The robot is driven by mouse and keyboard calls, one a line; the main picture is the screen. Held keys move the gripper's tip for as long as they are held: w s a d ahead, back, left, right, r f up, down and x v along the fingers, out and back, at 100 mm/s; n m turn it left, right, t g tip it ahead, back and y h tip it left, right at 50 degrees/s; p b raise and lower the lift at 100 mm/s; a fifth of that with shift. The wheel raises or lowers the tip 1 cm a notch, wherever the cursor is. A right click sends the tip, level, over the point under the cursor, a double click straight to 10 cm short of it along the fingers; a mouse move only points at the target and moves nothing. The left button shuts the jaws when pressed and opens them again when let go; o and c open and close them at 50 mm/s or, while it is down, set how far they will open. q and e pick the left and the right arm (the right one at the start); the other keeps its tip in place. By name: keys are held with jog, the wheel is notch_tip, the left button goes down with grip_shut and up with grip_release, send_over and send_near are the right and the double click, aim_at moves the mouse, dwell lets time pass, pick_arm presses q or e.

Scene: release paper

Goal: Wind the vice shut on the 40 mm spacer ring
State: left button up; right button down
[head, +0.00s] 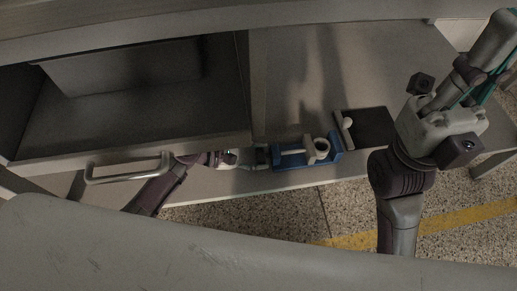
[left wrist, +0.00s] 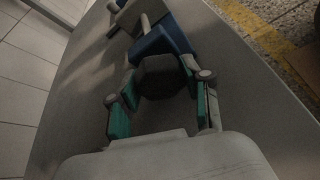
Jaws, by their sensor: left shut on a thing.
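The blue vice (head: 335,158) lies on the bench near its front edge, with a pale screw (head: 292,152) and a pale sliding jaw (head: 310,153). The pale spacer ring (head: 322,145) stands upright between that jaw and the blue end; I cannot tell whether both sides touch it. My left gripper (head: 262,155) is at the vice's left end. In the left wrist view its teal fingers are shut on a dark knob (left wrist: 163,76), with the blue vice body (left wrist: 158,42) just beyond. My right gripper (head: 492,72) is raised at the upper right, away from the vice; its fingertips are unclear.
A dark flat plate (head: 374,127) and a small pale-topped piece (head: 346,131) lie right of the vice. An open cabinet compartment with a metal handle (head: 128,169) is at the left. The bench (head: 385,60) behind the vice is clear.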

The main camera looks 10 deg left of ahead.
pick_arm(q)
jog(key=shift+s+m+t+p, duration=0.1)
jog(key=shift+m+t+p, duration=0.3)
jog(key=shift+m, duration=0.3)
jog(key=shift+f, duration=0.1)
jog(key=shift+y, duration=0.3)
jog(key=o, duration=1.2)
jog(key=shift+c, duration=0.2)
jog(key=shift+a, duration=0.1)
jog(key=v, duration=1.2)
jog(key=shift+s, duration=0.1)
